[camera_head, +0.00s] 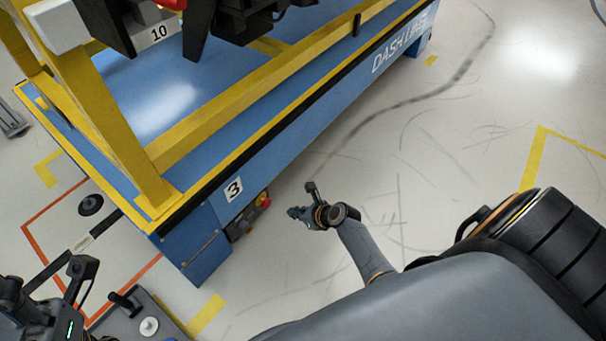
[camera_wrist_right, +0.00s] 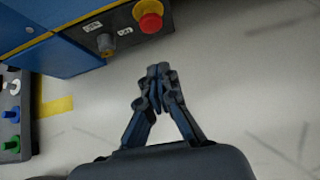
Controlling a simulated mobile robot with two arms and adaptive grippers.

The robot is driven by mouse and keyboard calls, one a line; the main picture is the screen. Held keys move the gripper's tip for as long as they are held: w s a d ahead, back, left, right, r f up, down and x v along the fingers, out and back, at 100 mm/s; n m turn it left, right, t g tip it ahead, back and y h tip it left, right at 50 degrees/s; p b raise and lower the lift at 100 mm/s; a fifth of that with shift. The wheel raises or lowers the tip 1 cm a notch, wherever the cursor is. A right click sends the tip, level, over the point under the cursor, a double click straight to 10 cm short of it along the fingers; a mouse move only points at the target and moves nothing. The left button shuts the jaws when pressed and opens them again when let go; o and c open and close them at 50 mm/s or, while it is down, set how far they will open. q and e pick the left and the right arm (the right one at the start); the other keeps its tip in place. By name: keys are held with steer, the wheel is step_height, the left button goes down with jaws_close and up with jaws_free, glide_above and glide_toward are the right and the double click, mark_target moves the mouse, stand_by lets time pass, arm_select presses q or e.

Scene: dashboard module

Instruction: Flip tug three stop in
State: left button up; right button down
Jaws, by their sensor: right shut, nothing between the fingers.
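The blue cart marked 3 (camera_head: 195,215) stands at the left of the head view. On its end corner is a red stop button on a yellow base (camera_head: 263,200). In the wrist view the red button (camera_wrist_right: 150,15) sits on a grey panel beside a grey knob (camera_wrist_right: 106,42) with two small labels, too blurred to read. My right gripper (camera_head: 302,208) is right of the cart, apart from the button. In the wrist view its fingertips (camera_wrist_right: 158,72) meet, empty, below the panel. My left gripper (camera_head: 78,280) is at the lower left, its fingers partly hidden.
A grey control box (camera_head: 172,326) with several knobs stands at the lower left; blue and green knobs show in the wrist view (camera_wrist_right: 12,128). A yellow frame (camera_head: 215,125) rises from the cart. The scuffed floor (camera_head: 420,180) right of the cart is clear.

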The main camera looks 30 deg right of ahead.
steer(key=shift+p+v, duration=0.65)
steer(key=shift+v, duration=1.1)
steer(key=shift+f, duration=0.1)
